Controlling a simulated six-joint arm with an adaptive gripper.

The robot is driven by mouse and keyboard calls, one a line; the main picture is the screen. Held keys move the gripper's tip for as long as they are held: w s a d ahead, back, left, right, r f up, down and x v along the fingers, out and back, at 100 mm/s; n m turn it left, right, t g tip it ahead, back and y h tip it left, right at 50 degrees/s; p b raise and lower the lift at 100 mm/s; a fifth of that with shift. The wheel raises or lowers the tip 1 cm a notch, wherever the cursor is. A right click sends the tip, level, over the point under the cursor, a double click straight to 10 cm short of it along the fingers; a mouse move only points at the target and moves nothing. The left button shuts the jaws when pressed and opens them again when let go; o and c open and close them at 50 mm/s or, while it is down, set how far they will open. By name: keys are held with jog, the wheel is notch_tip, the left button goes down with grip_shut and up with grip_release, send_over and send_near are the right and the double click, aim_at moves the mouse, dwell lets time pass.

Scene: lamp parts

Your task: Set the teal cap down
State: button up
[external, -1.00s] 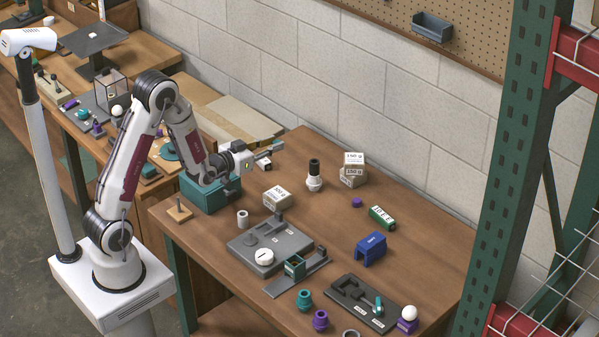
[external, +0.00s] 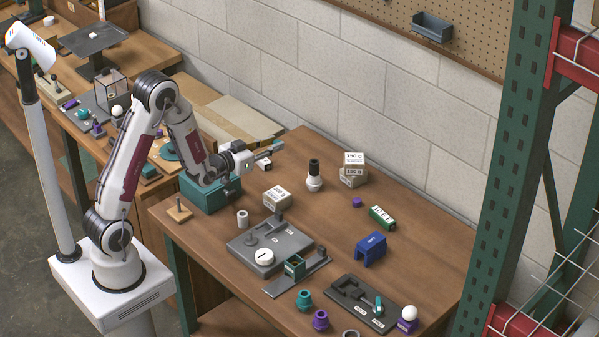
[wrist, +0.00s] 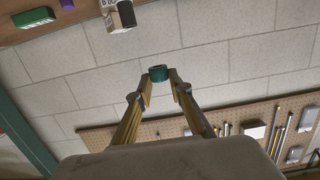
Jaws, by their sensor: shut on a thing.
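The teal cap (wrist: 158,73) is a short ring-like piece held between the tips of my gripper (wrist: 160,84) in the wrist view. My gripper is shut on it. In the external view my gripper (external: 265,158) is raised above the back left part of the workbench (external: 330,215), pointing towards the block wall. The cap is too small there to make out clearly. Behind the cap, the wrist view shows the wall (wrist: 230,60) and no surface directly under it.
Below my gripper stands a teal box (external: 210,195). A labelled box (external: 277,197), a grey fixture (external: 270,247), a blue part (external: 371,249) and a dark tray (external: 362,302) stand on the bench. Bare wood lies between the labelled box and the black-and-white part (external: 314,178).

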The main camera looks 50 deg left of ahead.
jog(key=shift+d+f, duration=0.15)
jog(key=s+d+f+n+g+y, duration=0.1)
jog(key=s+f+n+y, duration=0.1)
jog(key=s+y, duration=0.1)
jog(key=s+d+f+n+g+y, duration=0.1)
jog(key=s+f+n+y, duration=0.2)
jog(key=s, duration=0.3)
jog(key=s+d+f+n+g+y, duration=0.1)
jog(key=s+f+n+y, duration=0.1)
jog(key=s+f+y, duration=0.1)
jog(key=shift+s+d+f+y, duration=0.15)
jog(key=shift+s+d+y, duration=0.25)
jog(key=shift+s, duration=0.4)
jog(key=s+n+g+y, duration=0.3)
jog(key=s+n+g, duration=0.1)
jog(key=s, duration=1)
jog(key=shift+s+a+f+y, duration=0.15)
jog(key=shift+s+a+y, duration=0.1)
jog(key=shift+a+y, duration=0.05)
jog(key=shift+f, duration=0.1)
send_over(211, 246)
jog(key=shift+w+f, duration=0.1)
jog(key=shift+f, duration=2.75)
jog(key=shift+f, duration=1.85)
